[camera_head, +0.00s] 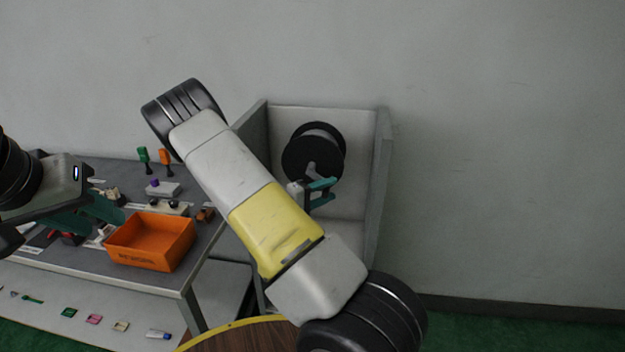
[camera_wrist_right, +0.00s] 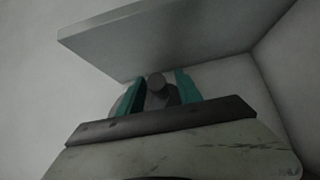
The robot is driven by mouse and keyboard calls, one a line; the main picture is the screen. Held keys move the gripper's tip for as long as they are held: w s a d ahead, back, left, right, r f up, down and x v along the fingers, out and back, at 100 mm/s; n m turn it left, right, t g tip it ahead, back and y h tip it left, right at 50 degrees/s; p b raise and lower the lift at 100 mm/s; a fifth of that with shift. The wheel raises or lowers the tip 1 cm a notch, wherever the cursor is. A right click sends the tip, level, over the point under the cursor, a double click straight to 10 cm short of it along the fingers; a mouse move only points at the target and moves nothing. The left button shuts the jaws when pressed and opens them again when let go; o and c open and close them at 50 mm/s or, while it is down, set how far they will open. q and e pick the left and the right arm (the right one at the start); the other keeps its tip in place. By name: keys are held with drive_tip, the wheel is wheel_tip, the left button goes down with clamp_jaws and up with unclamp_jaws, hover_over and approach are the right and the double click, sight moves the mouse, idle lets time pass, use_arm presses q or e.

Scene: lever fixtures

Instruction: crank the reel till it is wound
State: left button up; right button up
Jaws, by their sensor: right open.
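The reel (camera_head: 313,148), a black drum, is mounted inside an open grey booth. A grey crank arm (camera_head: 313,171) shows in front of its lower part. My right gripper (camera_head: 322,190), with teal fingers, is at the crank just below the reel. In the right wrist view, the fingers (camera_wrist_right: 160,90) are apart, and a dark round crank handle (camera_wrist_right: 156,82) shows between them; I cannot tell whether either finger touches it. My left gripper (camera_head: 90,212) is over the workbench at the left, away from the reel; its opening is unclear.
The booth's right side wall (camera_head: 381,170) stands close to my right gripper. The workbench (camera_head: 180,268) at the left holds an orange bin (camera_head: 150,242) and several small items. A round wooden table (camera_head: 235,338) with a yellow rim is at the bottom.

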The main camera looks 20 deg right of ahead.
drive_tip(key=x, duration=0.2)
drive_tip(key=shift+d, duration=0.3)
clamp_jaws()
idle(1.3)
